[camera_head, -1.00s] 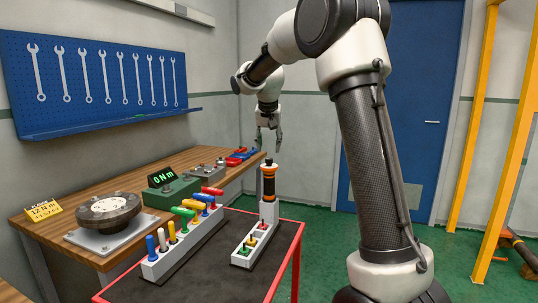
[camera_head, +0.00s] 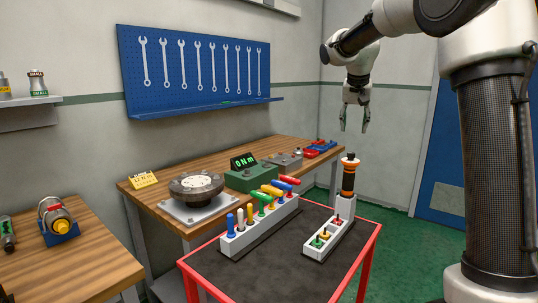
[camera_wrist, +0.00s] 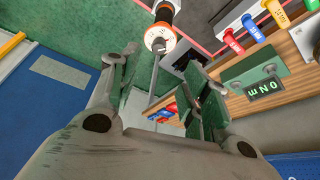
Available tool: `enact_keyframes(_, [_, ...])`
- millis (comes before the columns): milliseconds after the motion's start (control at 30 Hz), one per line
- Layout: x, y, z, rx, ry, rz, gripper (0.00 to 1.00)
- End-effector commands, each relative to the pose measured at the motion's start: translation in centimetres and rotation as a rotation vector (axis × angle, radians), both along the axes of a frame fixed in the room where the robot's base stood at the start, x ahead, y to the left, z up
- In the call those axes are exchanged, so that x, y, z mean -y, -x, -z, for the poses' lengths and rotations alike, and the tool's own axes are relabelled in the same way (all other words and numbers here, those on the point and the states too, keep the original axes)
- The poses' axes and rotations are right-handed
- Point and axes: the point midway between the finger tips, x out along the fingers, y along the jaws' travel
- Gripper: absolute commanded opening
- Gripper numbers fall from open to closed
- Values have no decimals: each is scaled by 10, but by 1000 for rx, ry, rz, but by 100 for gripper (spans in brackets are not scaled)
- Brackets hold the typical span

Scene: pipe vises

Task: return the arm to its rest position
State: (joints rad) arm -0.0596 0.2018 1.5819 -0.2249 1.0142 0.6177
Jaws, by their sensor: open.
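My gripper (camera_head: 355,117) is open and empty in the head view. It hangs fingers down in the air, above and behind the red-framed cart. In the wrist view my open fingers (camera_wrist: 160,80) have nothing between them but the floor and the bench far below. A black and orange tool (camera_head: 348,177) stands upright at the far end of a small grey rack, below my gripper and apart from it. It also shows in the wrist view (camera_wrist: 160,35).
The red-edged cart (camera_head: 244,275) holds a grey rack (camera_head: 262,232) of coloured-handled tools. The wooden bench (camera_head: 152,200) carries a round dial device (camera_head: 196,187) and a green 0 Nm display box (camera_head: 246,178). A blue wrench board (camera_head: 135,75) hangs behind. Air around my gripper is clear.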

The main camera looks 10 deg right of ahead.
Motion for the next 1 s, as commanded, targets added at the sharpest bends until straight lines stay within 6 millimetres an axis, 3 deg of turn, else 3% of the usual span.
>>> enact_keyframes(67, [-3, 8, 16, -44, 15, -78, 47])
enact_keyframes(167, [-6, 37, 48, -126, 23, -173, 47])
enact_keyframes(433, [-9, 179, 75, -222, 7, -395, 47])
enact_keyframes(700, [-11, 333, 101, -181, -18, -495, 47])
enact_keyframes(833, [-11, 375, 109, -127, -21, -482, 47])
enact_keyframes(1000, [-9, 389, 98, -47, -4, -472, 47])
